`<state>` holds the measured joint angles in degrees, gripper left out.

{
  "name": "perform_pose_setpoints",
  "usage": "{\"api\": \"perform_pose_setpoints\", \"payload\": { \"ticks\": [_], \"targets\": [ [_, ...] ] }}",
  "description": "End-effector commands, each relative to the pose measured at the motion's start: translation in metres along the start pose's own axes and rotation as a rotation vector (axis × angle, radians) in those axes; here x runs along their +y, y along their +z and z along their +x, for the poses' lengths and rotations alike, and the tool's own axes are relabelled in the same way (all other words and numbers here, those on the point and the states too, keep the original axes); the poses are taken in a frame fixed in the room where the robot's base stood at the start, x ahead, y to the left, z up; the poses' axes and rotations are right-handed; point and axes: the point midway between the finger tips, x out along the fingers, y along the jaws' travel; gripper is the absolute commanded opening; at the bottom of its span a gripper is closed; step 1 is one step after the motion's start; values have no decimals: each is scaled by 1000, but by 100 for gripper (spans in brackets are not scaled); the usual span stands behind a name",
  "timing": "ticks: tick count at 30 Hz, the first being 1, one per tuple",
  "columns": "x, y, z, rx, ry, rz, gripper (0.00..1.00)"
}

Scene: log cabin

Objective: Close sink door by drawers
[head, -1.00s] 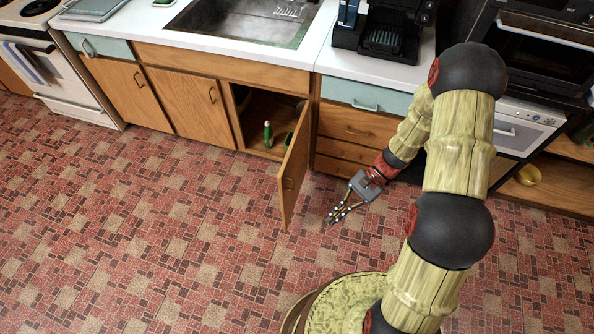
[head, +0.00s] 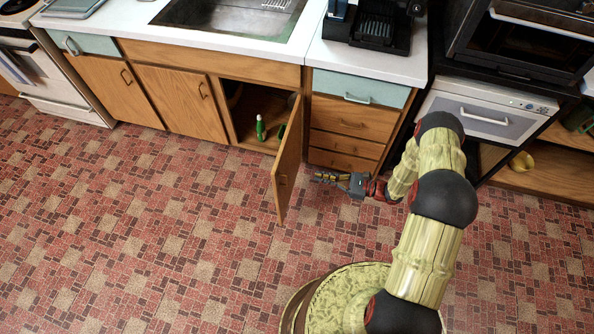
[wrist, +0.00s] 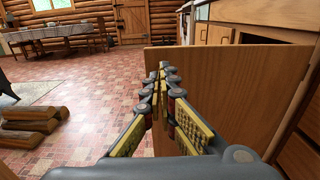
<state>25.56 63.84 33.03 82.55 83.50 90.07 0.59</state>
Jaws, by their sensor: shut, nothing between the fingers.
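The sink door (head: 287,163) is a wooden cabinet door that stands wide open, jutting out from the sink cabinet beside the drawers (head: 349,136). In the wrist view its broad face (wrist: 215,95) fills much of the middle and right. My gripper (head: 320,177) is shut and empty. It is just right of the door, in front of the drawers, with its fingertips pointing left at the door. In the wrist view the closed fingers (wrist: 162,72) show in front of the door's face; I cannot tell whether they touch it.
The open cabinet (head: 237,103) holds a green bottle (head: 260,128) and another green item. Two closed doors (head: 180,101) are to its left. The tiled floor (head: 150,230) in front is clear. Chopped logs (wrist: 32,123) lie at left in the wrist view.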

Motion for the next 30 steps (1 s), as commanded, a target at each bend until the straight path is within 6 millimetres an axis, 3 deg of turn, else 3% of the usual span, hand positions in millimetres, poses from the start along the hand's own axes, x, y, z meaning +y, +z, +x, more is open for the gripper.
{"api": "perform_pose_setpoints", "payload": {
  "ticks": [5, 21, 30],
  "targets": [
    [1, 0, 22, -1, 6, 0, 0],
    [3, -1, 120, 0, 7, -1, 0],
    [2, 0, 138, 0, 5, -1, 0]
  ]
}}
